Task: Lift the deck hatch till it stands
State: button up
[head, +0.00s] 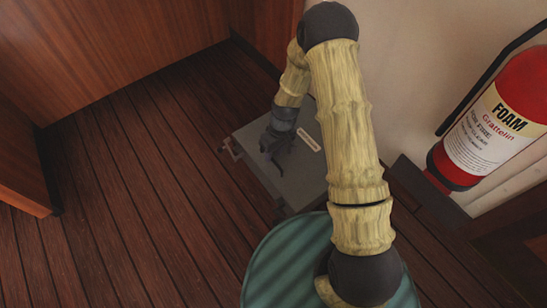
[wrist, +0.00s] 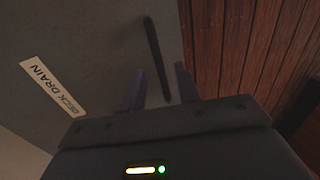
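The deck hatch (head: 304,176) is a grey square panel that looks flat and closed on the floor in the head view. In the wrist view the hatch (wrist: 95,45) fills the upper left, with a white "DECK DRAIN" label (wrist: 53,86). A thin black bar handle (wrist: 155,55) stretches from the upper middle down between my fingers. My gripper (wrist: 160,85) is open, with one finger on each side of the handle's near end and visible gaps. In the head view my gripper (head: 270,152) is low over the hatch; my arm hides part of the panel.
A red foam extinguisher (head: 497,125) hangs at the right wall. A teal round shape (head: 290,262) lies in front, below the hatch. Wooden cabinets (head: 110,45) stand at the upper left. The plank floor (head: 130,200) left of the hatch is clear.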

jog(key=shift+a+f, duration=0.1)
jog(key=shift+f, duration=0.4)
jog(key=shift+c, duration=0.2)
grip_shut()
jog(key=shift+r, duration=0.1)
